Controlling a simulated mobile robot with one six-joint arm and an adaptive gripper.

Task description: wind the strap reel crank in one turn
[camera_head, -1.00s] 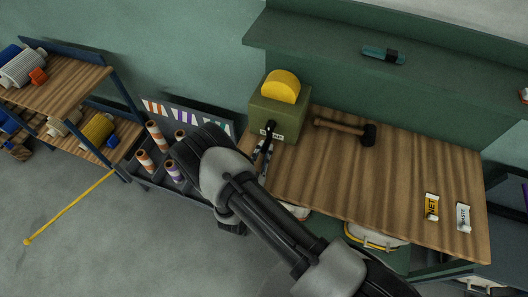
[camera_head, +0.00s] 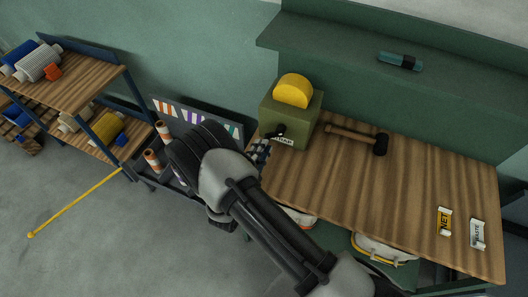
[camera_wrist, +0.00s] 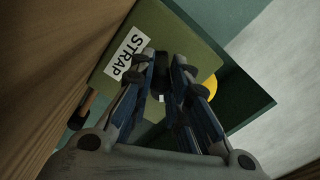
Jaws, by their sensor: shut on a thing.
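The strap reel is an olive box (camera_head: 302,118) with a yellow disc (camera_head: 293,91) in its top and a white STRAP label, at the back left corner of the bench. Its black crank (camera_head: 278,131) is on the front face and points to the left and slightly down. My gripper (camera_head: 262,150) is at the crank's outer end, partly hidden behind my arm. In the wrist view the fingers (camera_wrist: 170,72) are shut on the dark crank handle, in front of the olive box (camera_wrist: 190,40) and beside the STRAP label (camera_wrist: 125,52). The handle is mostly hidden between the fingers.
A mallet (camera_head: 360,139) lies right of the reel on the wooden bench (camera_head: 375,195). Two labelled packets (camera_head: 444,221) lie at the bench's right end. A shelf (camera_head: 390,45) overhangs the back.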

